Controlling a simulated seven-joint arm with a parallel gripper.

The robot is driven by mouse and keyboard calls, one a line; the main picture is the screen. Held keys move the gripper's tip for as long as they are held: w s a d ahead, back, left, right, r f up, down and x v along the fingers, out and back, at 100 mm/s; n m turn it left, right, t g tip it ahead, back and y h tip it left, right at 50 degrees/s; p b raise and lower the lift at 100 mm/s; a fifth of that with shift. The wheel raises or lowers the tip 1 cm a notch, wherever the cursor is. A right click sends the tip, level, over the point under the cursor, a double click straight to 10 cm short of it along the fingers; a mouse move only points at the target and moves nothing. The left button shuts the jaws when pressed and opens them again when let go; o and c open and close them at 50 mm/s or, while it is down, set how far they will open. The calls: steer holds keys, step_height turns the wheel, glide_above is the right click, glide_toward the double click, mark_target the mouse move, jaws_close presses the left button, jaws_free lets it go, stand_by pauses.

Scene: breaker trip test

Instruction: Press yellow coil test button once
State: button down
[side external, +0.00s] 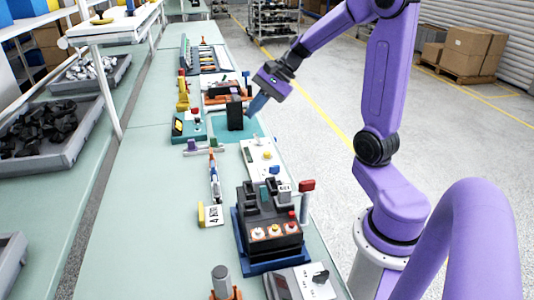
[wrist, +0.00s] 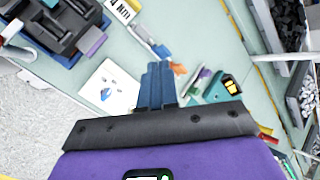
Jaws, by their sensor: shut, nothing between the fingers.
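Whether this button is the coil test one I cannot tell. A black breaker-like block (side external: 262,208) on a blue base stands nearer the camera, with several small orange-and-white spots on its front. My gripper (side external: 256,106), with blue fingers, is raised above the bench beside a dark upright block (side external: 234,113). In the wrist view its fingers (wrist: 155,70) are together and empty, apart from the panel.
A teal device (side external: 187,128) and a row of modules (side external: 203,57) line the far bench. A red-topped lever (side external: 307,187) rises beside the black block. A grey device with a knob (side external: 300,284) sits at the near edge. The bench's left half is mostly clear.

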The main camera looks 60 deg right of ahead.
steer(key=w+d+m+t+h, duration=0.25)
steer(key=d+m, duration=0.45)
steer(key=d, duration=0.4)
glide_above(267, 154)
step_height(267, 154, down, 7)
steer(key=shift+s+d+f+n+t+y, duration=0.3)
steer(key=shift+d+f+n+y, duration=0.1)
steer(key=shift+d+f, duration=0.1)
steer(key=shift+f, duration=4.35)
steer(key=shift+f, duration=0.2)
steer(key=shift+f, duration=0.25)
